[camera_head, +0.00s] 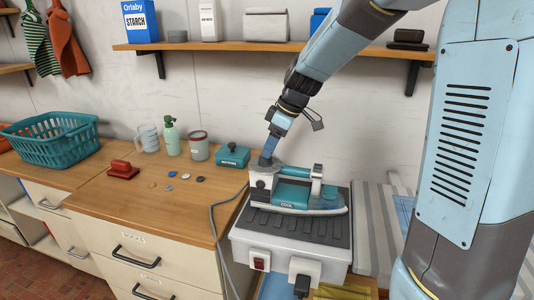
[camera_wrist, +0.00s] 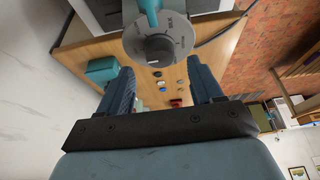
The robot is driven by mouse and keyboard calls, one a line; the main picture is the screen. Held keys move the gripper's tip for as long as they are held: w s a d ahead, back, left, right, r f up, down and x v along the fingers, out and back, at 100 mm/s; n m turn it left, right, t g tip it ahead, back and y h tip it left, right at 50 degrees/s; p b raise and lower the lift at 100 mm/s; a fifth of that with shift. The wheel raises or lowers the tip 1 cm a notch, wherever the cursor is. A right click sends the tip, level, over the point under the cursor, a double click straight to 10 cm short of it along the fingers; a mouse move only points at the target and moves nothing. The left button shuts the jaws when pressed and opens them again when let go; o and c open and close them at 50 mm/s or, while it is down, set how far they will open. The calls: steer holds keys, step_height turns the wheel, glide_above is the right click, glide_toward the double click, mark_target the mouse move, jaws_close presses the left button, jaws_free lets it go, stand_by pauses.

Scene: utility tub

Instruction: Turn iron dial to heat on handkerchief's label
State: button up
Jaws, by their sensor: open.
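A teal and white iron (camera_head: 300,190) rests on a dark ribbed pad on a light grey box, with "COOL" on its side. In the wrist view its dial (camera_wrist: 158,48) is a dark knob on a grey disc; "SILK" is readable on the disc, other marks are too small. My gripper (camera_head: 267,160) is over the iron's left end, close to the dial. In the wrist view my open gripper (camera_wrist: 161,75) has its fingers apart, with the dial beyond their tips and nothing between them. I cannot make out a handkerchief or its label for certain.
The wooden counter (camera_head: 110,205) holds a teal basket (camera_head: 55,140), a red brush-like object (camera_head: 123,170), a green bottle (camera_head: 170,137), a can (camera_head: 198,147), a teal box (camera_head: 232,156) and several small buttons. A cord (camera_head: 214,230) hangs left of the iron. A shelf (camera_head: 230,45) runs above.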

mark_target(265, 160)
steer(key=shift+x, duration=1.8)
